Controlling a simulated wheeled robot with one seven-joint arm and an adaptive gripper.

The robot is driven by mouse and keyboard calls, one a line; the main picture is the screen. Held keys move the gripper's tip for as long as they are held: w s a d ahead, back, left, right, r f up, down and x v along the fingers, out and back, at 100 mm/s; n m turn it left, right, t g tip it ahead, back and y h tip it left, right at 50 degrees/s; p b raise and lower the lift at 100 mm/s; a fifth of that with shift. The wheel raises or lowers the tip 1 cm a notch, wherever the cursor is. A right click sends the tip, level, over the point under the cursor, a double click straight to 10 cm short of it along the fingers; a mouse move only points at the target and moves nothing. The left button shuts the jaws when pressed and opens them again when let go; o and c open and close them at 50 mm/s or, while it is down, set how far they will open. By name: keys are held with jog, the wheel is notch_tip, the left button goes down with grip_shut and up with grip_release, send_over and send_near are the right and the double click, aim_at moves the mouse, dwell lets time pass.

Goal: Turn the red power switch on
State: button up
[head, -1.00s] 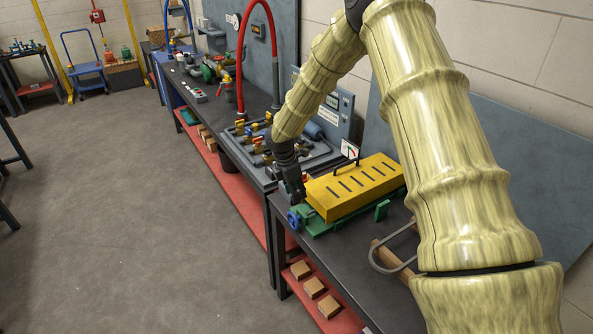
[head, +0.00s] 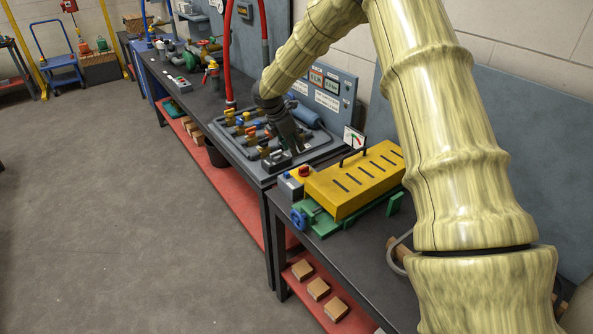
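A red switch knob (head: 304,171) on a yellow plate tops a small grey box (head: 290,185). The box stands at the left end of the yellow slotted cover (head: 352,180), on the near bench. The knob's on or off position is too small to tell. My gripper (head: 298,150) is behind the box in the picture, over the near edge of the grey valve tray, apart from the knob. It points down, and its fingers are too small and dark to tell whether they are open. I see nothing held in it.
A green base with a blue handwheel (head: 299,218) lies under the yellow cover. A dial gauge (head: 354,138) stands behind it. The grey tray (head: 322,152) carries several coloured valves. Wood blocks (head: 318,289) lie on the red lower shelf. The floor at left is clear.

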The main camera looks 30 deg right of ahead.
aim_at(302, 168)
jog(key=x, duration=0.4)
jog(key=p+x, duration=0.1)
jog(key=x, duration=0.3)
jog(key=p+x, duration=0.1)
jog(key=x, duration=0.3)
jog(key=shift+w+a+f, duration=0.2)
jog(key=shift+w+a, duration=0.05)
jog(key=shift+w, duration=0.05)
grip_shut()
